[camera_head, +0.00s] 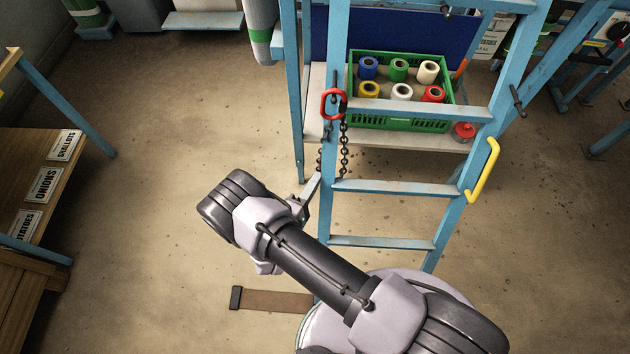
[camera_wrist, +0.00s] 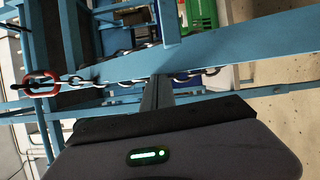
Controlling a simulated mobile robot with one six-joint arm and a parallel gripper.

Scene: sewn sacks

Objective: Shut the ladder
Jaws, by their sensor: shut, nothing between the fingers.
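The blue ladder (camera_head: 395,188) stands upright in the right half of the head view, with several flat rungs. A yellow handle (camera_head: 482,170) is on its right rail. A red link (camera_head: 333,103) with a dark chain (camera_head: 344,150) hangs at its left rail. In the wrist view the red link (camera_wrist: 40,83) is at left, and the chain (camera_wrist: 130,82) runs along a blue rail (camera_wrist: 225,45). My gripper (camera_head: 314,187) is shut and empty, beside the left rail near the chain. Its dark fingers (camera_wrist: 157,95) overlap the chain in the wrist view; I cannot tell whether they touch.
A green crate (camera_head: 400,119) of coloured rolls sits on a pale shelf (camera_head: 316,120) behind the ladder. A wooden bench with labels (camera_head: 45,185) stands at left. A brown strap (camera_head: 275,300) lies on the floor. The floor (camera_head: 180,130) between bench and ladder is clear.

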